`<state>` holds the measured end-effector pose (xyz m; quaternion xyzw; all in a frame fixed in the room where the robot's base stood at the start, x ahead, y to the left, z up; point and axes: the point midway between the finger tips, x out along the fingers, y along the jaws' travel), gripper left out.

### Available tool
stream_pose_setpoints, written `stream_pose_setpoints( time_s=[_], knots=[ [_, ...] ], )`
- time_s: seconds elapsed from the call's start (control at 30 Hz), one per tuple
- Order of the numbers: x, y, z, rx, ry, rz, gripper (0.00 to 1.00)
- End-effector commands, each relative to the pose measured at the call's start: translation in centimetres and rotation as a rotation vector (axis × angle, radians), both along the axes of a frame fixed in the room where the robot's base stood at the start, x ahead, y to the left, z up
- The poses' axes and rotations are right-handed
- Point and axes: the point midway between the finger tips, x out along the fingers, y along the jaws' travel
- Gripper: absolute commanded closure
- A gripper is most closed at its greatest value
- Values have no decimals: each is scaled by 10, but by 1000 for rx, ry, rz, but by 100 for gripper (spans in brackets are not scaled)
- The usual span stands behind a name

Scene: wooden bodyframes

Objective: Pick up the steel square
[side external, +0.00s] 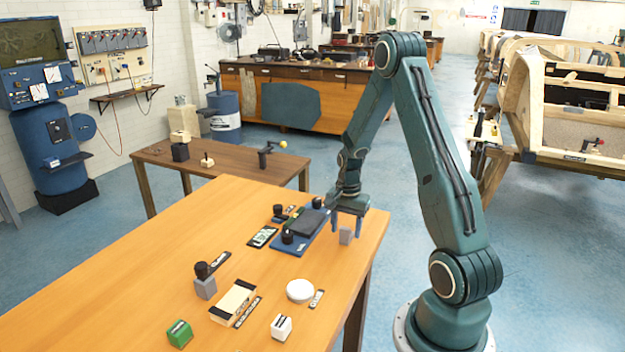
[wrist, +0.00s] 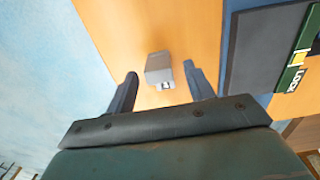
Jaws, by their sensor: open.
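A small grey block (side external: 346,237), which looks like the steel square, stands on the orange table near its right edge. It also shows in the wrist view as a grey block (wrist: 159,66) with a small pale label on its near face. My gripper (side external: 346,229) is open and points down over it. In the wrist view the two fingertips of my gripper (wrist: 160,72) lie on either side of the block, with a gap on both sides. I cannot tell how far above the table the tips are.
A blue board with a dark pad (side external: 311,222) lies just left of the block. Several labelled items are nearer the front, including a grey block with a black knob (side external: 205,287), a white disc (side external: 300,290) and a green block (side external: 179,333). The table's left part is clear.

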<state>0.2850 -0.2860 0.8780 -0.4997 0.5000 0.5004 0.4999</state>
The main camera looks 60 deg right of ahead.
Motion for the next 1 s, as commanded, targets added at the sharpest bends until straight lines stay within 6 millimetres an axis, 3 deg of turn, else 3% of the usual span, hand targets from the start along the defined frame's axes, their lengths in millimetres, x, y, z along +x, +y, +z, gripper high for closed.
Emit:
stream_pose_setpoints(
  time_s=[0.6,0.87,1.0],
  knots=[
    [0,0,-5,-1,0,0,47],
    [0,0,-5,-1,0,0,96],
    [0,0,-5,-2,-1,0,100]
  ],
)
